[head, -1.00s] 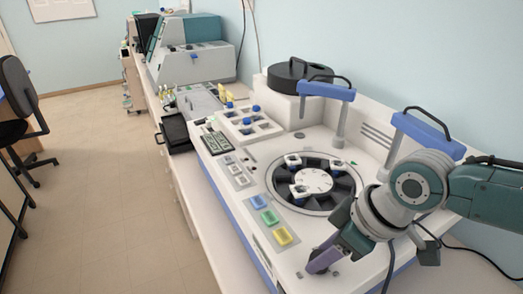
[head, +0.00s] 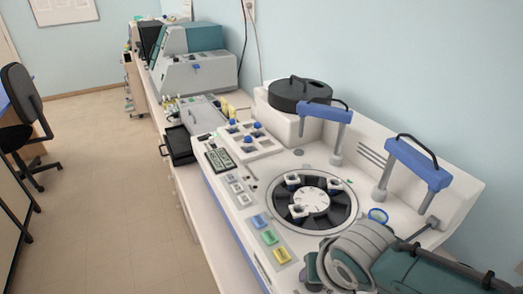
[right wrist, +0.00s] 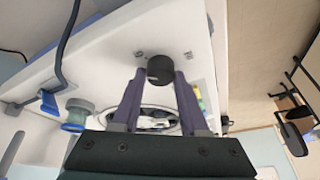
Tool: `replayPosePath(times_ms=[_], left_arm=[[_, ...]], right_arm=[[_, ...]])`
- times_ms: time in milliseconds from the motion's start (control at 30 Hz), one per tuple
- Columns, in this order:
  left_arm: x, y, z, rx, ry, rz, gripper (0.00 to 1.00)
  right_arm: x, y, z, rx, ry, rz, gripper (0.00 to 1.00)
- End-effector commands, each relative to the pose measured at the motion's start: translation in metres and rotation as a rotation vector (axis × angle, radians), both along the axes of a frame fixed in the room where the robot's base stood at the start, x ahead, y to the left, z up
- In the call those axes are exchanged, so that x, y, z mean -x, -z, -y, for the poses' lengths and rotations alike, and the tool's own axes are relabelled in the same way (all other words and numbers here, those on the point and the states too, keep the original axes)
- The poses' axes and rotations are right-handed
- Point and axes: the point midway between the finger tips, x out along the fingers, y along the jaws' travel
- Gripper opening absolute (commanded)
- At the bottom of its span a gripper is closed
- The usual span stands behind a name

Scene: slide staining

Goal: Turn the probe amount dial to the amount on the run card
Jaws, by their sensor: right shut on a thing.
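A round black dial knob (right wrist: 158,68) stands on the white top of the staining machine (right wrist: 110,60) in the right wrist view. The purple fingers of my right gripper (right wrist: 161,80) are closed on its two sides near their tips. Any marks or numbers around the knob are too small to read. In the head view my right arm comes in at the lower right, and its fingers and the dial are out of sight. I cannot make out a run card. My left gripper is not in view.
The machine carries a black carousel (head: 337,213), blue, green and yellow buttons (head: 270,238), a small display (head: 218,159) and two blue-topped posts (head: 418,163). A black lid (head: 300,97) sits at the back. A black tray (head: 179,146) juts out at the left.

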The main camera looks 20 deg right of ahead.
Motion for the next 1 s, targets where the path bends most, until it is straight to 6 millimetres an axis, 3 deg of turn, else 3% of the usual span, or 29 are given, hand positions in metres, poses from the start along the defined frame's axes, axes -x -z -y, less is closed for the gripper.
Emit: replayPosePath(times_ms=[433,1000], left_arm=[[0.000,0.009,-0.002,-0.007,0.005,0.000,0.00],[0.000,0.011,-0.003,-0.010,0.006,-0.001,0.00]], right_arm=[[-0.001,0.001,-0.002,-0.004,0.290,0.001,0.00],[-0.001,0.000,-0.001,-0.002,0.363,0.001,0.00]])
